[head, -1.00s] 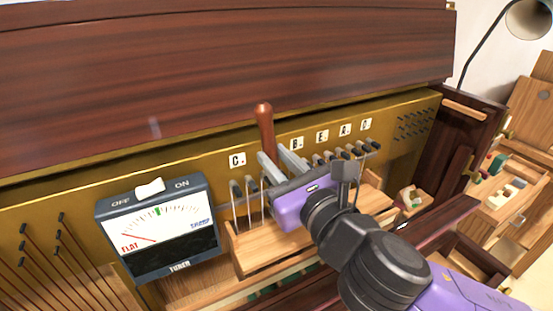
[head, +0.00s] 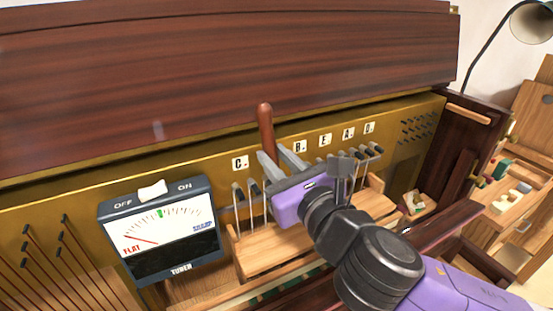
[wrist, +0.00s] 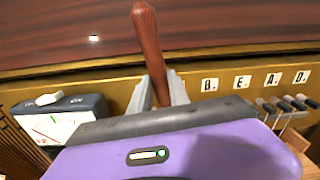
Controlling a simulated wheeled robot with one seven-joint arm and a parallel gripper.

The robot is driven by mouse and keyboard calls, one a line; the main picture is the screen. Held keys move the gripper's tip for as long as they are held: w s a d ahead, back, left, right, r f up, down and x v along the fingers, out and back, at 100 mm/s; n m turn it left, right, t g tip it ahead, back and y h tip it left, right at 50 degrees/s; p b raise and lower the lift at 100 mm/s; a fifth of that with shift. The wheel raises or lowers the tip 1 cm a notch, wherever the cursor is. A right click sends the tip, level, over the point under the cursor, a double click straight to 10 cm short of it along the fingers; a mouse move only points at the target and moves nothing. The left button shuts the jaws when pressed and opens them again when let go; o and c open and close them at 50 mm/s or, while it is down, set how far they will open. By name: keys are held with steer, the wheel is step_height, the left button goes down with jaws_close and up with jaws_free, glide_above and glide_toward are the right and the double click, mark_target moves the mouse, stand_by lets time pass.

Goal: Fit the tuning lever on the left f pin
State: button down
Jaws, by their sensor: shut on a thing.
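The tuning lever (head: 265,125) has a reddish-brown wooden handle that stands nearly upright with a slight tilt. It also shows in the wrist view (wrist: 148,45). My gripper (head: 281,160) is shut on the lever, with its grey fingers on either side below the handle. The lever's lower end is hidden behind my gripper. The lever is in front of the gold pin board between the C label (head: 240,163) and the B label (head: 299,147). No f label shows. The left f pin cannot be made out, and I cannot tell whether the lever touches a pin.
Two dark pins (head: 246,193) with strings stand just left of my gripper. More pins (head: 366,152) stand to its right under the E, A and D labels. A tuner box (head: 160,230) sits at the left, and a wooden lid (head: 200,80) overhangs behind.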

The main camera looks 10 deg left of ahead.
steer(key=shift+x, duration=1.1)
stand_by(0.3)
steer(key=shift+c, duration=2.2)
jaws_free()
steer(key=b+v, duration=0.1)
steer(key=v, duration=0.8)
